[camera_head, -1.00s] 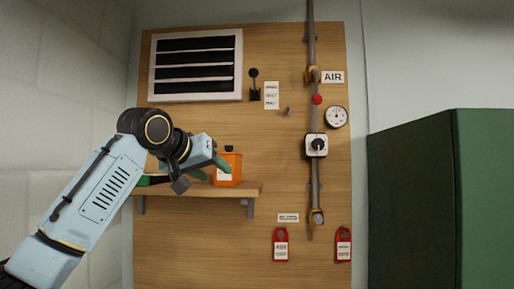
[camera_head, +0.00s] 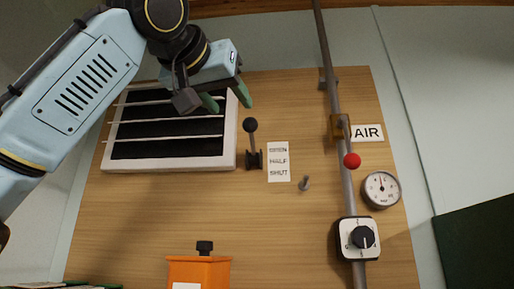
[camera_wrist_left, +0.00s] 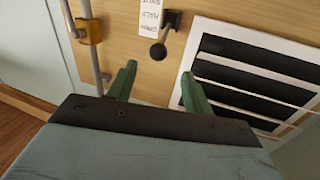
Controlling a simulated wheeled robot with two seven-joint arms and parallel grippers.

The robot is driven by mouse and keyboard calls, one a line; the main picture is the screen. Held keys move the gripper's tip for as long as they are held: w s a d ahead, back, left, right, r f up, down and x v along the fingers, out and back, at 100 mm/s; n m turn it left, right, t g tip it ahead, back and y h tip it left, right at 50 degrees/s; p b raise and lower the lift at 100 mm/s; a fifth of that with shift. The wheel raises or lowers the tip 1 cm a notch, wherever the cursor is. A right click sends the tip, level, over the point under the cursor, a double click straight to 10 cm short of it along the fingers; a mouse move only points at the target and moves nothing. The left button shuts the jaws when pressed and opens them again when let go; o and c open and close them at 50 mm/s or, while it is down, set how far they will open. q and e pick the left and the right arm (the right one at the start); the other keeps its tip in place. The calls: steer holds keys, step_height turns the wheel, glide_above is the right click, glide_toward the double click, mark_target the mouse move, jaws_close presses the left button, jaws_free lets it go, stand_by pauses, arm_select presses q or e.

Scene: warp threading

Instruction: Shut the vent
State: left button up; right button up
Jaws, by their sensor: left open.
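The vent (camera_head: 170,163) is a white frame with pale slats and wide dark gaps between them, at the upper left of the wooden board. Just right of it, a small lever with a black ball knob (camera_head: 251,125) points up from a dark base. A label (camera_head: 278,162) beside it reads OPEN, HALF and SHUT from top to bottom. My left gripper (camera_head: 228,100) is open and empty, over the vent's upper right corner and up-left of the knob. In the left wrist view, the lever knob (camera_wrist_left: 157,52) appears between the green fingers, beyond their tips; contact is not visible.
A grey pipe (camera_head: 335,100) with a red knob (camera_head: 352,160), a gauge (camera_head: 381,189) and a rotary switch (camera_head: 360,238) runs down the right. A peg (camera_head: 305,184) sticks out near the label. An orange box (camera_head: 199,271) is below.

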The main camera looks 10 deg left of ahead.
mark_target(253, 131)
arm_select(q)
steer(key=x, duration=0.1)
steer(key=p+x, duration=0.2)
steer(key=shift+w+d+r, duration=0.2)
steer(key=shift+r, duration=0.1)
steer(key=p+x, duration=0.2)
steer(key=x, duration=0.2)
steer(key=shift+w, duration=0.1)
steer(key=p+x, duration=0.1)
steer(key=x, duration=0.3)
steer(key=shift+f+p, duration=0.1)
steer(key=shift+p, duration=0.25)
steer(key=shift+w+d, duration=0.1)
steer(key=shift+w, duration=0.1)
steer(key=shift+w+d+f, duration=0.1)
steer(key=shift+w+f, duration=0.05)
steer(key=shift+w, duration=0.15)
steer(key=shift+s, duration=0.1)
jaws_close()
arm_select(e)
steer(key=s+r, duration=0.4)
steer(key=r, duration=0.1)
steer(key=shift+s+r+g, duration=0.2)
steer(key=shift+r+g, duration=0.1)
steer(key=shift+r, duration=0.05)
